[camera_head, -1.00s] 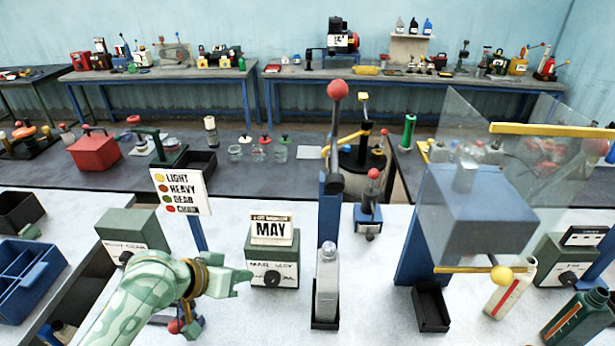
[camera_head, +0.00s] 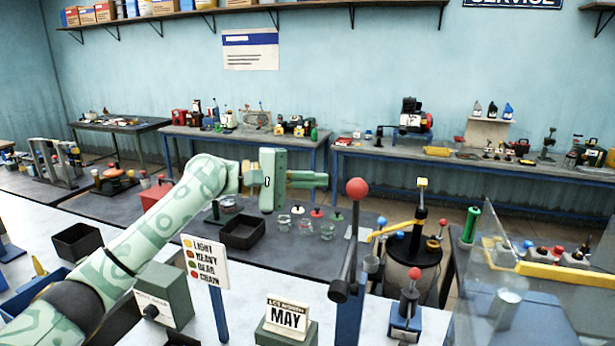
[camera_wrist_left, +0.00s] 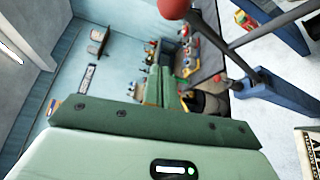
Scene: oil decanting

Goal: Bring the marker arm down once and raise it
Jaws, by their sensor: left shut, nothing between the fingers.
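The marker arm (camera_head: 349,240) is a dark lever with a red ball knob (camera_head: 357,188) on top, pivoted on a blue post (camera_head: 348,320). It stands raised, nearly upright. My left gripper (camera_head: 322,180) is shut and empty, held level in the air just left of the red knob and at about its height. A gap shows between the fingers and the knob in the head view. The left wrist view shows the knob (camera_wrist_left: 174,8) cut off at the top edge, with the lever running down to the blue post. My right gripper is not in view.
A LIGHT/HEAVY/GEAR/CHAIN sign (camera_head: 206,262) and a MAY calendar box (camera_head: 288,318) stand below my left arm. A smaller red-knobbed lever (camera_head: 410,290) and clear panels stand to the right. Jars (camera_head: 328,230) sit on the dark bench behind.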

